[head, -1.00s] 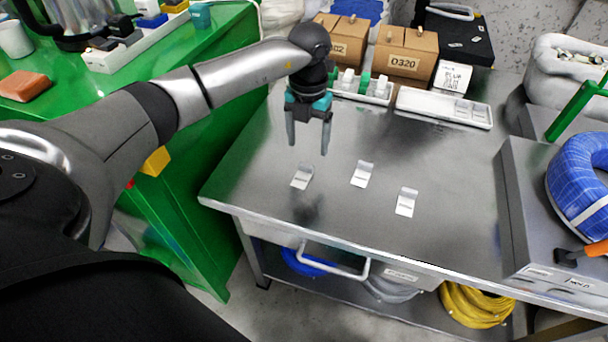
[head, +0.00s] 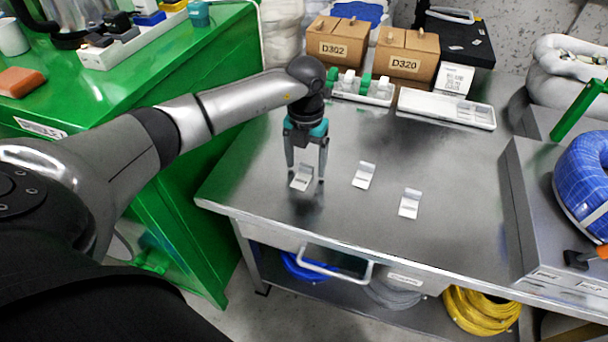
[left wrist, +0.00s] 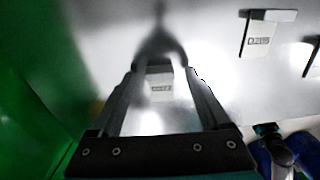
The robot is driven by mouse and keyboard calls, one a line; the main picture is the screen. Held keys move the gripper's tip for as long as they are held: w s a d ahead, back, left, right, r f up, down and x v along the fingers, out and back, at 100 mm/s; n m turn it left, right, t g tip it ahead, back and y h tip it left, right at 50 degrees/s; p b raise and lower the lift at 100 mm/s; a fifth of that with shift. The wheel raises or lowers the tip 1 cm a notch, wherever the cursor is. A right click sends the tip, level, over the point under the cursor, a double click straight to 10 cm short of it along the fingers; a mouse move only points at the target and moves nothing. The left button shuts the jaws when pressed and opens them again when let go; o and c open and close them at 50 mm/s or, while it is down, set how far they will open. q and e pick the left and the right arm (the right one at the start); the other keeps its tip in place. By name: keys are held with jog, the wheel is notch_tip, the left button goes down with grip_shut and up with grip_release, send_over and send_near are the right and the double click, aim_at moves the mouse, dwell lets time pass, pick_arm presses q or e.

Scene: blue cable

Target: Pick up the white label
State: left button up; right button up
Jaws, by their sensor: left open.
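Three small white labels with bent-up ends lie in a row on the metal table: the left label (head: 301,182), the middle label (head: 364,176) and the right label (head: 409,205). My left gripper (head: 306,173) points down over the left label, open, with its fingers on either side of it. In the left wrist view, the left label (left wrist: 160,88) shows between the open fingers, its print blurred. Whether the fingertips touch the table or label I cannot tell. The middle label (left wrist: 258,38) also shows there at upper right. My right gripper is not in view.
Cardboard boxes (head: 335,45), a rack of white and green spools (head: 362,86) and a white tray (head: 445,107) stand at the table's back. A grey box with a blue cable coil (head: 585,180) is at right. A green cabinet (head: 130,90) borders the left.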

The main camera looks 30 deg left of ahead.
pick_arm(q)
jog(key=shift+c, duration=0.2)
grip_shut()
dwell(0.5)
jog(key=shift+r, duration=0.1)
